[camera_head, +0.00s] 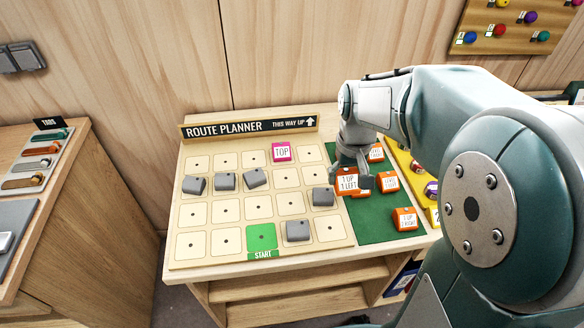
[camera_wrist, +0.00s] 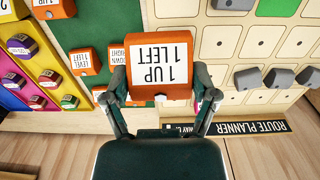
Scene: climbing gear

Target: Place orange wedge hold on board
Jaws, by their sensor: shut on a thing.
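My gripper (camera_head: 352,172) is shut on an orange wedge hold (camera_head: 346,182) labelled "1 UP 1 LEFT". The hold also shows between the two fingers in the wrist view (camera_wrist: 159,66), its label upside down there. The gripper is over the left part of the green mat (camera_head: 378,228), just right of the board. The route planner board (camera_head: 229,161) is a pale grid of dotted squares on the table. It bears a pink TOP tile (camera_head: 281,152), a green START tile (camera_head: 261,238) and several grey blocks (camera_head: 298,230). Whether the held hold touches the mat cannot be told.
Other orange holds, including one at the mat's front (camera_head: 404,219) and one further back (camera_head: 387,181), lie near the gripper. A yellow tray (camera_head: 402,158) borders the mat's right. The ROUTE PLANNER sign (camera_head: 248,128) stands behind the board. Many board squares are bare.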

